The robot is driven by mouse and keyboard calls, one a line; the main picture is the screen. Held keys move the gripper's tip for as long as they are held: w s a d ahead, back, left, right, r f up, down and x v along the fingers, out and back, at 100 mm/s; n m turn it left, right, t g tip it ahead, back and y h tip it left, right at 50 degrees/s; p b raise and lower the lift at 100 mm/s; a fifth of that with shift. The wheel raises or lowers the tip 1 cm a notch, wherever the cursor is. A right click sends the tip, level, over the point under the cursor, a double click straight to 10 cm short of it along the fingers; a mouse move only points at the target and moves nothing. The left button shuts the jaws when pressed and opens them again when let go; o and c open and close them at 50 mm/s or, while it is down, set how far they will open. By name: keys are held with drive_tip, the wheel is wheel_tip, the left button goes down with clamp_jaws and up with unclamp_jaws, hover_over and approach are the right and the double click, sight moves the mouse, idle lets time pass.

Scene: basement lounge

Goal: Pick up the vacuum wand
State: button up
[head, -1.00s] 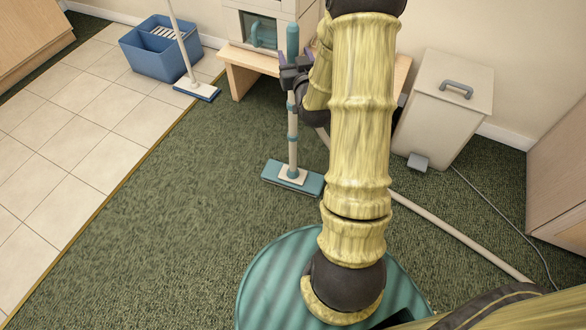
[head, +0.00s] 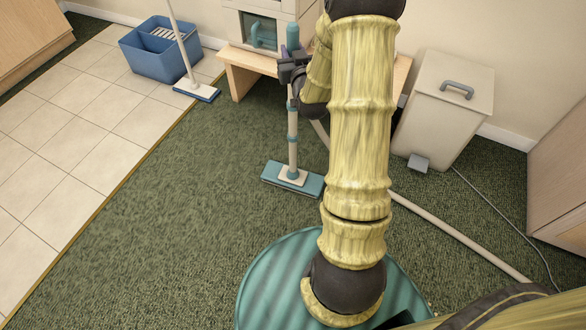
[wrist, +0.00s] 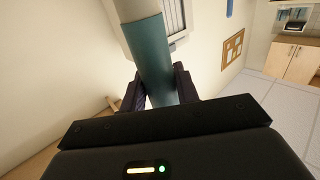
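The vacuum wand (head: 292,147) stands upright on the green carpet. It has a teal grip at the top, a pale tube and a flat teal floor head with a pale centre. My gripper (head: 291,68) is at the wand's upper part, just below the top of the grip. In the wrist view, my gripper's dark fingers (wrist: 160,92) lie against both sides of the wand's teal grip (wrist: 152,60), shut on it. The floor head rests on the carpet.
A low wooden bench (head: 236,73) with a pale cabinet on it stands behind the wand. A blue mop bucket (head: 160,60) and a mop are at the back left. A pale pedal bin (head: 440,115) stands right. A pale hose (head: 450,234) crosses the carpet. Carpet left of the wand is clear.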

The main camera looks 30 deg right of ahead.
drive_tip(key=shift+r, duration=0.2)
clamp_jaws()
drive_tip(key=shift+r, duration=0.2)
wheel_tip(320, 180, up, 10)
drive_tip(key=p, duration=0.4)
drive_tip(key=shift+f, duration=0.25)
drive_tip(key=shift+w+r+p, duration=0.1)
drive_tip(key=shift+p, duration=0.5)
